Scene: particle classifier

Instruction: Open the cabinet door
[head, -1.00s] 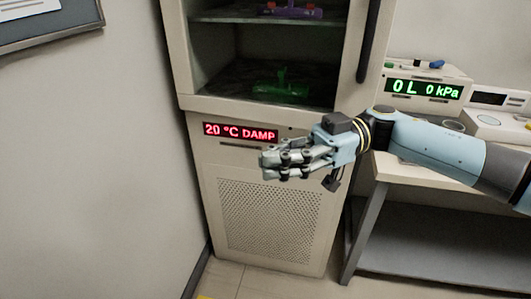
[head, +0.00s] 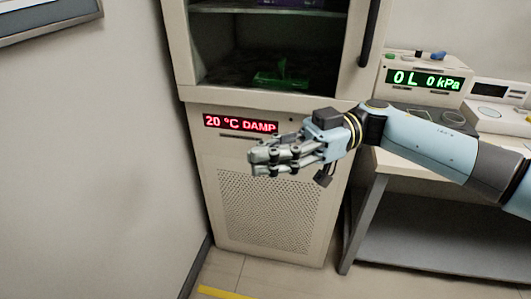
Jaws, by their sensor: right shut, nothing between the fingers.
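The beige cabinet (head: 210,75) stands in the middle of the head view. Its upper door has a dark glass pane and a long black vertical handle (head: 370,32) on the right side. The top of the door and handle is cut off by the frame. My right gripper (head: 252,163) is shut and empty. It points left in front of the cabinet's lower panel, below the display and well below the handle. The door looks shut. My left gripper is not in view.
A red-lit display (head: 240,124) reads 20 °C DAMP. Behind the glass are a shelf and a green object (head: 280,78). On the right, a bench (head: 402,170) carries a device with a green display (head: 427,79). A wall closes the left side.

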